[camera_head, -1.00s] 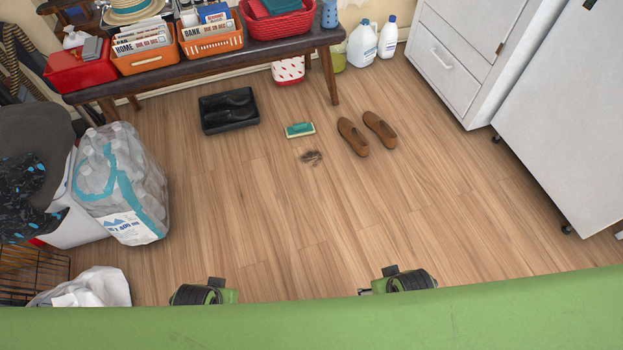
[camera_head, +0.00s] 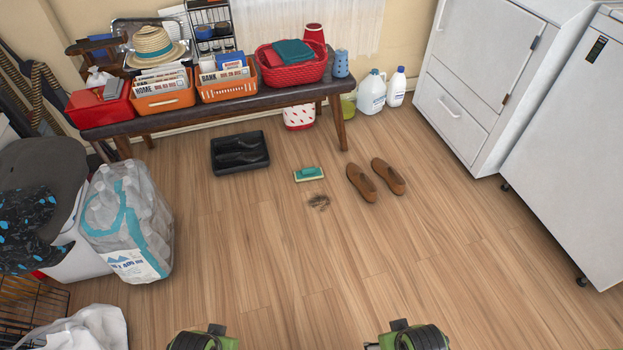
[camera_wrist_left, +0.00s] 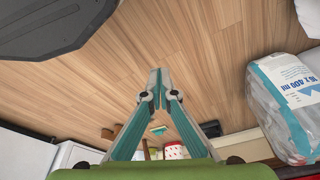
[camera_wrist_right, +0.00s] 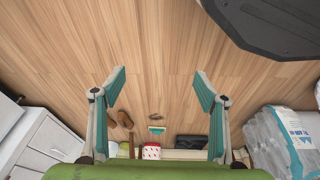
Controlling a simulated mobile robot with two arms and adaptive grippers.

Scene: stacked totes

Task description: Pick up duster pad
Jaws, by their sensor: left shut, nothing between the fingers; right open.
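The duster pad (camera_head: 308,174) is a small teal and cream pad lying flat on the wooden floor, in front of the bench. It also shows small in the left wrist view (camera_wrist_left: 158,130) and in the right wrist view (camera_wrist_right: 157,129). My left gripper (camera_wrist_left: 157,88) is shut and empty, well short of the pad. My right gripper (camera_wrist_right: 161,80) is open and empty, also well short of it. In the head view only parts of my two arms show at the bottom edge, and the fingertips are out of view.
A dark dirt patch (camera_head: 319,202) lies just in front of the pad. Brown shoes (camera_head: 375,180) are right of it, a black shoe tray (camera_head: 215,157) left. A bench (camera_head: 215,111) stands behind. Wrapped bottles (camera_head: 128,222) stand at left, white cabinets at right. The middle floor is clear.

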